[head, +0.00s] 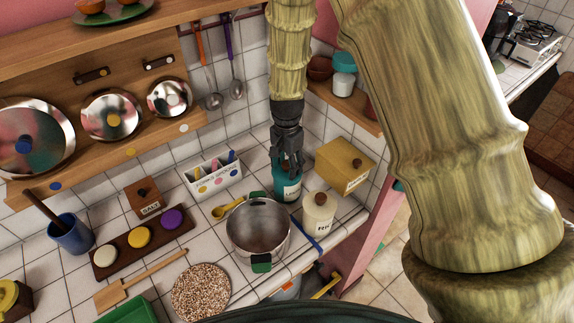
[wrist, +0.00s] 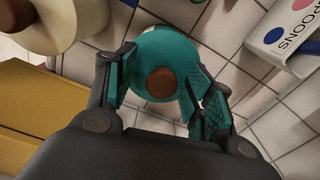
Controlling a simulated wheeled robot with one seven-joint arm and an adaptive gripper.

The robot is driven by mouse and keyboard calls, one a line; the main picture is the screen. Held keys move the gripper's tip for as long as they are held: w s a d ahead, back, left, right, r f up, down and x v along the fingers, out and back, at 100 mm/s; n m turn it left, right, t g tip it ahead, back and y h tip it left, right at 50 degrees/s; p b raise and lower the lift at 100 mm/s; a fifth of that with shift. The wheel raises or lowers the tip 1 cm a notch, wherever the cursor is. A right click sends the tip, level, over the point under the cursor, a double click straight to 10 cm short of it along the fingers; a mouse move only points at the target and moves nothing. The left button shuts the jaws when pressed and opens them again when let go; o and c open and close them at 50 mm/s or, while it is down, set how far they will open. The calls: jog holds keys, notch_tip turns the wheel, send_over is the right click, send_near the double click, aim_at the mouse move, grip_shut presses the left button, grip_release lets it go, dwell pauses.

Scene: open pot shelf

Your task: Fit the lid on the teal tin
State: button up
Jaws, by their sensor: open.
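The teal tin (head: 288,188), with a pale label, stands upright on the tiled counter beside the cream canister. My gripper (head: 290,163) points down right over its top. In the wrist view a round teal lid with a brown knob (wrist: 161,84) lies between the spread fingers of my gripper (wrist: 165,92). The fingers are open on either side of the lid, with the right one close to its edge; I cannot tell whether they touch. The lid hides the tin's mouth, and I cannot tell whether it sits fully down on the rim.
Close around the tin stand the cream canister (head: 319,215), the yellow box (head: 345,168), the steel pot (head: 257,232) and the white spoon box (head: 213,180). A wooden shelf (head: 345,106) and hanging ladles (head: 236,90) are near my arm. Free tiles show left of the pot.

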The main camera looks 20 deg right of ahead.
notch_tip(320, 180, up, 11)
jog(key=shift+r, duration=0.15)
dwell(0.4)
dwell(0.4)
